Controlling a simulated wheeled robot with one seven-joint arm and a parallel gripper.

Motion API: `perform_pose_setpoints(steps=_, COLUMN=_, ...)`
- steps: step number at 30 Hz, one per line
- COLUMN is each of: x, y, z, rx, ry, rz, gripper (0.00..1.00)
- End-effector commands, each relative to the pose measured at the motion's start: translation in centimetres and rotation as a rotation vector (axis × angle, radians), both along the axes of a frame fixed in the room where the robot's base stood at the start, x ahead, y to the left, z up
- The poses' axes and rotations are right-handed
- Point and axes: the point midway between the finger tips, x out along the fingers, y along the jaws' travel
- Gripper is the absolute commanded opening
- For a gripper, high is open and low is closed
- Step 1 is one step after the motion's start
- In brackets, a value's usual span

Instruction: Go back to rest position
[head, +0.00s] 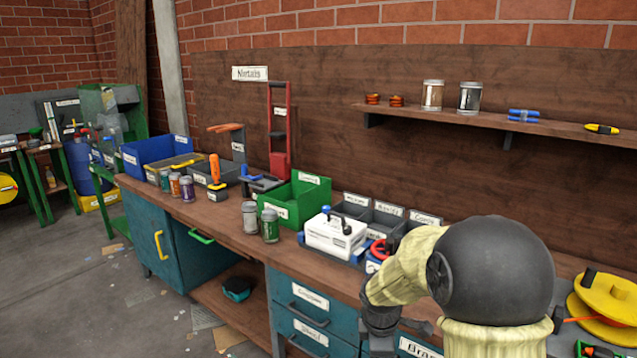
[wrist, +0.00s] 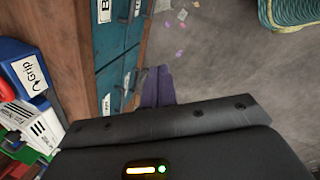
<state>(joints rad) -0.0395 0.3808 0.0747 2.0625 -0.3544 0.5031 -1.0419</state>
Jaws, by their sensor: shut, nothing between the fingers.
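My gripper (wrist: 158,72) shows in the wrist view as two purple-grey fingers side by side, shut and empty. The fingers are over the floor, just off the front of the teal drawers (wrist: 118,75). In the head view my arm bends down at the right, in front of the workbench (head: 225,215). Its dark end is low at the bench's front edge, and the fingertips are hard to make out there.
A white box with a handle (head: 335,233) stands on the bench near my arm, with a green bin (head: 300,200) and jars (head: 269,226) to its left. A yellow reel (head: 606,298) lies at the right. Open floor (head: 90,290) lies left of the bench.

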Motion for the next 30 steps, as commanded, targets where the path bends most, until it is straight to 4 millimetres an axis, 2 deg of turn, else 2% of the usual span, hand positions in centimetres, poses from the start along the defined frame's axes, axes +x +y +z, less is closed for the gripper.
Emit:
perform_pose_setpoints(steps=3, x=-3.6, y=-0.5, z=0.8, rx=0.091, ry=-0.023, rz=-0.277, gripper=0.00)
perform_pose_setpoints(steps=9, x=-9.3, y=-1.1, z=1.4, rx=0.240, ry=-0.053, rz=-0.746, gripper=0.00)
perform_pose_setpoints(steps=18, x=-15.1, y=-1.6, z=1.6, rx=0.388, ry=-0.078, rz=-1.250, gripper=0.00)
perform_pose_setpoints(steps=22, x=-17.0, y=-1.7, z=2.0, rx=0.432, ry=-0.083, rz=-1.412, gripper=0.00)
perform_pose_setpoints(steps=30, x=-16.7, y=-1.7, z=6.5, rx=0.428, ry=-0.082, rz=-1.396, gripper=0.00)
